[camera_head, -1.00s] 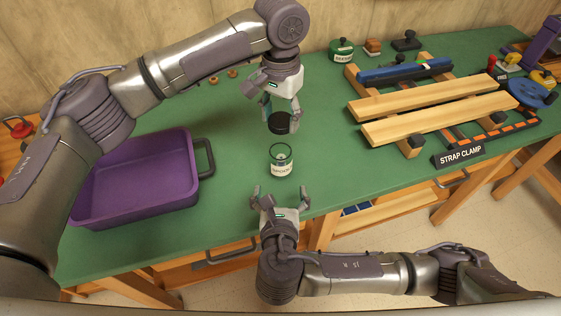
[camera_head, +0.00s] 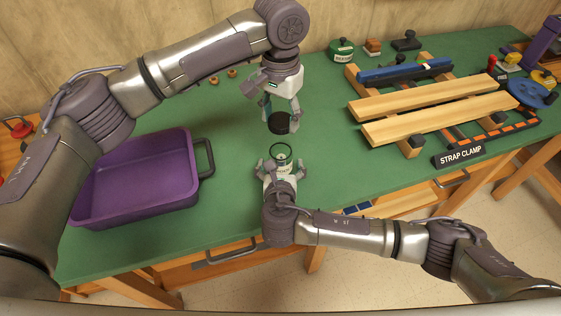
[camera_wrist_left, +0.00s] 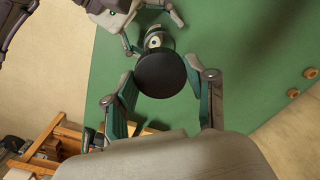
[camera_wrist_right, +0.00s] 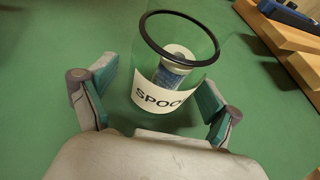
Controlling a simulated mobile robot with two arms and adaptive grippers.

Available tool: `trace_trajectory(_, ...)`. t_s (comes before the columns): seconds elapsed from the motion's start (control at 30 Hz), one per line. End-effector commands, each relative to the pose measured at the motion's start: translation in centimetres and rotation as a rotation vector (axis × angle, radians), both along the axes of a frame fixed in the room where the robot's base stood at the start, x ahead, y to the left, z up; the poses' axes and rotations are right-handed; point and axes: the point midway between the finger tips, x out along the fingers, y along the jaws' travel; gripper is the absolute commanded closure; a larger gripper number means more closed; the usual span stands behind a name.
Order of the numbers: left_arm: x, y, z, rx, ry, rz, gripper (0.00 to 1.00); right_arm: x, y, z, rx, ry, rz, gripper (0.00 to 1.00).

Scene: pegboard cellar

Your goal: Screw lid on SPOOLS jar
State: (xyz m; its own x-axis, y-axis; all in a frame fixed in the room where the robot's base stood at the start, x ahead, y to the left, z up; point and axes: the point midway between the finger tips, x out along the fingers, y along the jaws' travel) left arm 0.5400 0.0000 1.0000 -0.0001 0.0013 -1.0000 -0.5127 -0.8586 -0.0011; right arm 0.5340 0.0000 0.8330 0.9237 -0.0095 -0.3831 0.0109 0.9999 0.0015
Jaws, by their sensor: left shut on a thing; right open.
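The SPOOLS jar (camera_head: 282,157) stands upright and open on the green bench, clear-walled with a dark rim and a white label. In the right wrist view the jar (camera_wrist_right: 178,60) shows a spool inside, and part of its label reads "SPOO". My left gripper (camera_head: 281,113) is shut on the round black lid (camera_head: 280,123), holding it level above and slightly behind the jar. The lid also fills the middle of the left wrist view (camera_wrist_left: 160,75). My right gripper (camera_head: 281,166) is open, its fingers on either side of the jar's near side, with gaps showing.
A purple tray (camera_head: 135,210) with a dark handle sits at left. Wooden slats (camera_head: 440,117) with a strap clamp sign (camera_head: 460,156) lie at right. A green-lidded jar (camera_head: 341,50) stands at the back. The bench around the SPOOLS jar is clear.

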Motion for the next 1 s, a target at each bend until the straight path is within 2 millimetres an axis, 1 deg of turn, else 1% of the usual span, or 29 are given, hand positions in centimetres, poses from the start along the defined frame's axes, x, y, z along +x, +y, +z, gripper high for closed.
trace_trajectory(0.1,-0.01,-0.01,0.01,0.0,0.0,0.0,0.62,0.32,0.0,-0.13,0.001,0.0,0.0,0.11)
trace_trajectory(0.33,-0.01,-0.01,0.01,0.0,0.0,0.0,0.62,0.32,0.01,-0.13,0.001,0.0,0.0,0.11)
trace_trajectory(0.37,-0.01,-0.01,0.01,0.0,0.0,0.0,0.62,0.31,0.01,-0.13,0.001,0.0,0.0,0.14)
trace_trajectory(0.6,-0.01,-0.01,0.01,0.0,0.0,0.0,0.62,0.29,0.02,-0.13,0.001,0.0,0.0,0.54)
trace_trajectory(0.87,-0.01,-0.01,0.01,0.0,0.0,0.0,0.62,0.28,0.01,-0.14,0.001,0.0,0.0,0.97)
trace_trajectory(0.9,-0.01,-0.01,0.01,0.0,0.0,0.0,0.62,0.28,0.02,-0.14,0.001,0.0,0.0,1.0)
trace_trajectory(1.0,-0.01,0.0,-0.19,0.001,0.001,0.0,0.62,0.28,0.02,-0.15,0.001,0.0,0.0,1.0)
